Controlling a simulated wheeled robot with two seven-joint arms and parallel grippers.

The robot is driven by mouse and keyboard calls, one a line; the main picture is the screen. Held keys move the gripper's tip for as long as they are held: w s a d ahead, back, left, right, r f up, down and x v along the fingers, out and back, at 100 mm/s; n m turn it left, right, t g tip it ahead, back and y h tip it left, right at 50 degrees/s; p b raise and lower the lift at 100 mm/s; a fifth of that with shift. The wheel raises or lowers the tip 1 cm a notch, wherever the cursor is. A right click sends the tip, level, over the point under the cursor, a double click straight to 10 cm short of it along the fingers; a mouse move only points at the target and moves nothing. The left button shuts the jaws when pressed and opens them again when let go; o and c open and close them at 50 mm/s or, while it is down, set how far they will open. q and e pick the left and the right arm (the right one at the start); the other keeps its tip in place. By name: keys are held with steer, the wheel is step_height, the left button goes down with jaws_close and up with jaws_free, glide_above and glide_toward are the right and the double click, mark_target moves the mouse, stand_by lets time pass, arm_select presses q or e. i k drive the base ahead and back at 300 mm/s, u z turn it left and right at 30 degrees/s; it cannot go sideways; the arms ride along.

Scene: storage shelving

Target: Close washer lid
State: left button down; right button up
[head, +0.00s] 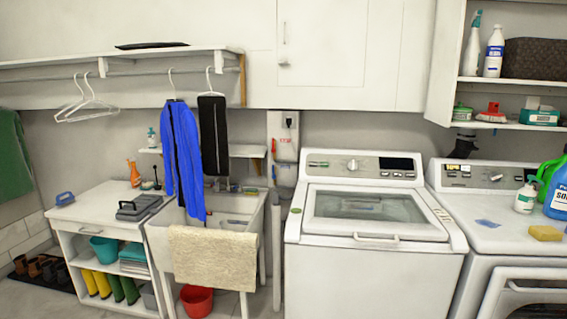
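The white top-loading washer (370,285) stands right of centre in the head view. Its lid (318,228) has a glass window (370,207) and a handle (378,238) along the front edge. The lid appears to lie down flat over the washer's top, with no clear gap at its edges. The control panel (360,165) with a knob stands up behind it. Neither of my grippers is in view.
Right of the washer stands a second white machine (480,235) with bottles and a yellow sponge (545,233) on top. On the left are a sink with a beige towel (213,257), a red bucket (197,300) and hanging clothes. A cabinet (340,50) hangs above the washer.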

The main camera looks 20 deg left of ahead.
mark_target(432, 229)
steer(key=u, duration=0.1)
steer(key=i, duration=0.85)
steer(key=z, duration=0.35)
